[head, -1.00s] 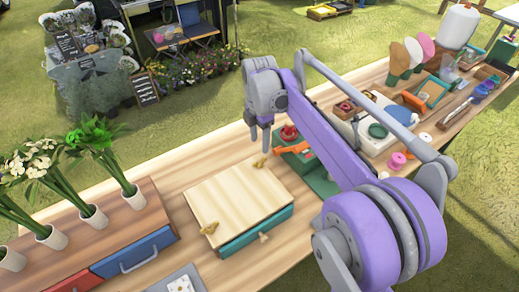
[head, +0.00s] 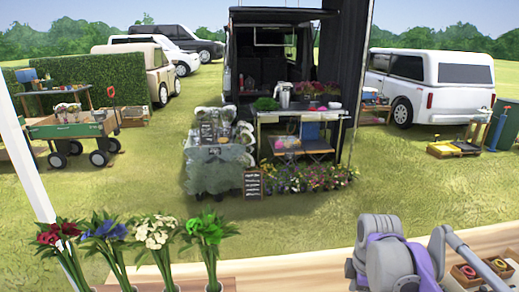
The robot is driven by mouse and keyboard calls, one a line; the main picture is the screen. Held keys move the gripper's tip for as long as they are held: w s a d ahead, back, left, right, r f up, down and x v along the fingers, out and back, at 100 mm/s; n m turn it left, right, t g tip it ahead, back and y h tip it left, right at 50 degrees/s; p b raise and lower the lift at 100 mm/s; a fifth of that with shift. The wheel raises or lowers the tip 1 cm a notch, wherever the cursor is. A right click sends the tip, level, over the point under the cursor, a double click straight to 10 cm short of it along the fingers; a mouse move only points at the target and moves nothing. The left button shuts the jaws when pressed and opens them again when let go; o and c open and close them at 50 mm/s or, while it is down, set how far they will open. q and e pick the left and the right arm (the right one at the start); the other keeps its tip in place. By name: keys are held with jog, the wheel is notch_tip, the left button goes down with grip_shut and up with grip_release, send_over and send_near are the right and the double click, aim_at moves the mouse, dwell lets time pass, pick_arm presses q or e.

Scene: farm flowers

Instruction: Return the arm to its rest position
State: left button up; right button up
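My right arm (head: 395,262), purple and grey, shows at the lower right of the head view, above the wooden table (head: 300,268). Its thick rounded links are bunched together, and a grey rod slants down to the right. The fingers of my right gripper do not show, so its opening and whatever it may hold are hidden. My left arm and gripper are not in view.
Flower bunches in red, blue, white (head: 156,235) and green (head: 208,232) stand at the table's left. Small wooden boxes (head: 468,272) sit right of the arm. Beyond the table lies open grass, with a flower stall (head: 300,125), a green cart (head: 68,127) and parked vehicles.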

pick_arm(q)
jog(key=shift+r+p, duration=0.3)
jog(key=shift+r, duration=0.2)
pick_arm(e)
jog(key=s+a+f+m+t, duration=0.1)
jog(key=s+a+f+m, duration=0.1)
jog(key=s+m, duration=0.3)
jog(key=s+a+f+m+t, duration=0.1)
jog(key=s+a+f+m, duration=0.2)
jog(key=s+f+m, duration=0.1)
jog(key=s+a+f+m+t, duration=0.2)
jog(key=s+f+m, duration=0.1)
jog(key=s+m, duration=0.3)
jog(key=shift+s+a, duration=0.2)
jog(key=shift+s, duration=0.95)
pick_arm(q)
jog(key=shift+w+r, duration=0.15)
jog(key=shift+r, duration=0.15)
pick_arm(e)
jog(key=shift+o, duration=0.2)
